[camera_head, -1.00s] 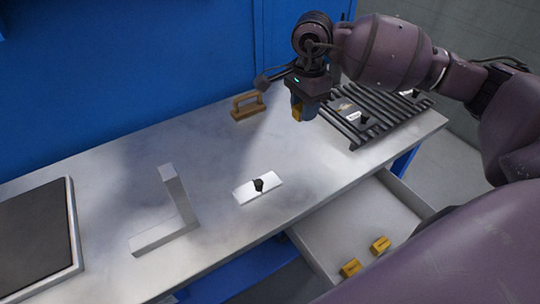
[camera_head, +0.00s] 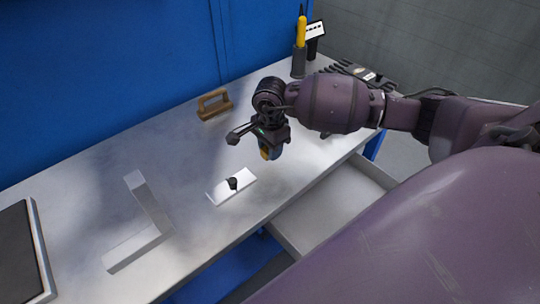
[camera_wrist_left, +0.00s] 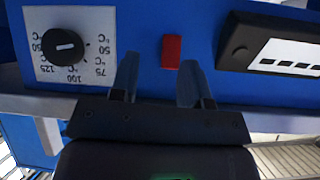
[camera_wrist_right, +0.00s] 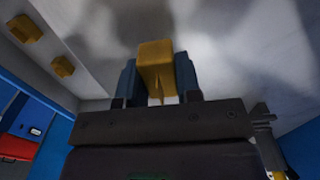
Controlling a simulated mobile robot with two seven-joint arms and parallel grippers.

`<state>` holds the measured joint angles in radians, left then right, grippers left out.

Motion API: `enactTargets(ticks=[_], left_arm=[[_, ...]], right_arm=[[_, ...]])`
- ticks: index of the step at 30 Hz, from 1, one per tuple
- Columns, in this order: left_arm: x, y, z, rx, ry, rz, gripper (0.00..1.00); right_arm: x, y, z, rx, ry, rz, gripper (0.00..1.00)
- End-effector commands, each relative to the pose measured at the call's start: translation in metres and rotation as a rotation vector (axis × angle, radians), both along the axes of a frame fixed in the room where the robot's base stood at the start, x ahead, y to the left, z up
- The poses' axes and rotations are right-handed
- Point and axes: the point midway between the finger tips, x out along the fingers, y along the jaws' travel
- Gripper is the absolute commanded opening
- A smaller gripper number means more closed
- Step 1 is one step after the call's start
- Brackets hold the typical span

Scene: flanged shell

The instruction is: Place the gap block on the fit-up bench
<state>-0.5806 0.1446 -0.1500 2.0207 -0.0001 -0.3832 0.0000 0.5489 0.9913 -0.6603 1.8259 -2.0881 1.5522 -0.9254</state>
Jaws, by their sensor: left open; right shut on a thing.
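The gap block, a small yellow block (camera_wrist_right: 156,62), is held between the fingers of my right gripper (camera_wrist_right: 158,80). In the head view, my right gripper (camera_head: 267,150) hangs above the right part of the grey metal bench top (camera_head: 185,135). It is behind and right of a white plate (camera_head: 218,194) with a dark knob, and apart from it. My left gripper (camera_wrist_left: 158,85) is open and empty in the left wrist view, facing a blue panel with a dial (camera_wrist_left: 63,47) and a red button (camera_wrist_left: 172,51).
A grey L-shaped piece (camera_head: 150,215), a brown handled tool (camera_head: 214,104) and a dark framed panel (camera_head: 20,255) are on the bench. A screwdriver (camera_head: 301,30) stands at the back right. Below is an open drawer (camera_head: 325,205); two yellow blocks (camera_wrist_right: 25,28) show in the right wrist view.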

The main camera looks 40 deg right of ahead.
Motion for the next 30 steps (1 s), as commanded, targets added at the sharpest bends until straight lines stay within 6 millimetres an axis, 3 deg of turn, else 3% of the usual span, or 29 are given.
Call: enactTargets(ticks=[6, 19, 20, 21, 25, 30], left_arm=[[-0.002, 0.000, -0.004, 0.000, 0.007, 0.001, 0.43], [-0.002, 0.000, -0.004, 0.000, 0.006, 0.001, 0.43], [-0.002, 0.000, -0.004, 0.000, 0.006, 0.001, 0.43], [-0.002, 0.000, -0.004, 0.000, 0.006, 0.001, 0.43], [-0.002, 0.000, -0.004, 0.000, 0.006, 0.001, 0.43], [-0.002, 0.000, -0.004, 0.000, 0.006, 0.001, 0.43]], right_arm=[[0.000, 0.001, -0.030, 0.001, 0.002, 0.000, 0.00], [0.000, 0.000, -0.035, 0.000, 0.000, 0.001, 0.00], [0.000, 0.000, -0.036, 0.000, 0.001, 0.001, 0.33], [0.000, 0.000, -0.035, 0.000, 0.000, 0.000, 0.39], [0.000, 0.000, -0.035, 0.000, 0.000, 0.000, 0.57], [0.000, 0.000, -0.035, 0.000, 0.000, 0.000, 0.57]])
